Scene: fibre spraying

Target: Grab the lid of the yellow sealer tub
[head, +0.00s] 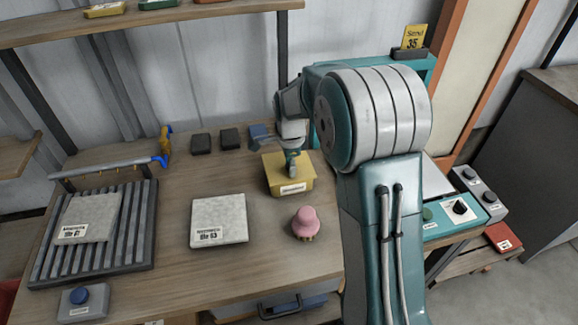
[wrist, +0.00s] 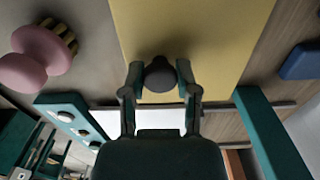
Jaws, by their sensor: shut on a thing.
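The yellow sealer tub (head: 290,177) stands on the wooden workbench with a white label on its front. Its flat yellow lid (wrist: 190,40) fills the upper middle of the wrist view. A dark round knob (wrist: 159,76) rises from the lid. My gripper (wrist: 160,88) has its two fingers closed around the knob, one on each side. In the head view my gripper (head: 291,160) is over the tub's top, and my arm hides part of what lies behind. The lid appears to sit on the tub.
A pink-handled brush (head: 305,223) stands in front of the tub, and it shows in the wrist view (wrist: 38,55). A grey tile (head: 219,219) lies left of it. A slatted rack (head: 130,240) holds another tile. Dark blocks (head: 201,143) lie behind. A teal machine (head: 460,212) is at right.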

